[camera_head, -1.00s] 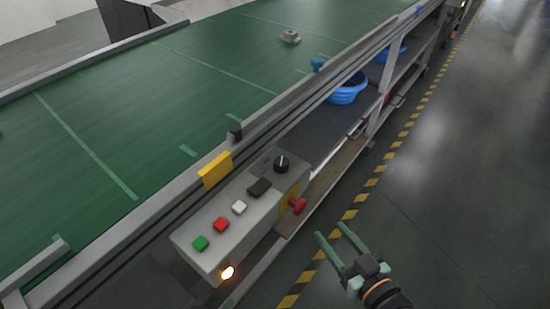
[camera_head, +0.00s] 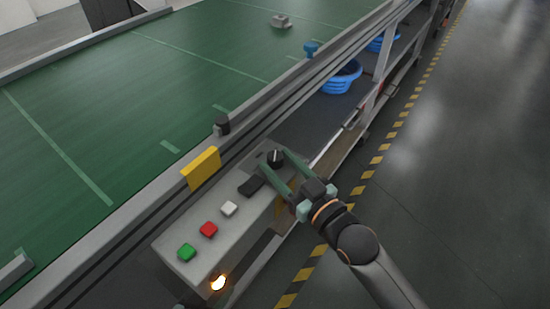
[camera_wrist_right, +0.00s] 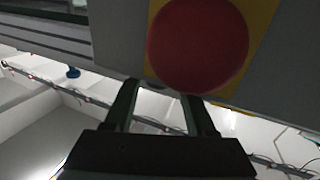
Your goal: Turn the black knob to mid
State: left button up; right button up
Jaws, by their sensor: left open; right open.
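The black knob (camera_head: 275,156) with a white pointer line sits at the far end of the grey control box (camera_head: 195,230). Its pointer looks roughly upright in the picture. My right gripper (camera_head: 277,160) is open, with its two green fingers reaching to either side of the knob. I cannot tell whether they touch it. In the right wrist view, a large red button (camera_wrist_right: 197,45) on a yellow plate fills the top, above the fingers (camera_wrist_right: 160,100); the knob is not visible there. Only small tips of my left gripper (camera_head: 180,306) show at the bottom edge.
The box also carries a green button (camera_head: 187,252), a red button (camera_head: 208,229), a white button (camera_head: 228,209) and a black switch (camera_head: 250,187). A green conveyor (camera_head: 130,110) lies left; open floor (camera_head: 460,180) lies right.

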jog(key=shift+x, duration=1.1)
jog(key=shift+d, duration=0.1)
grip_shut()
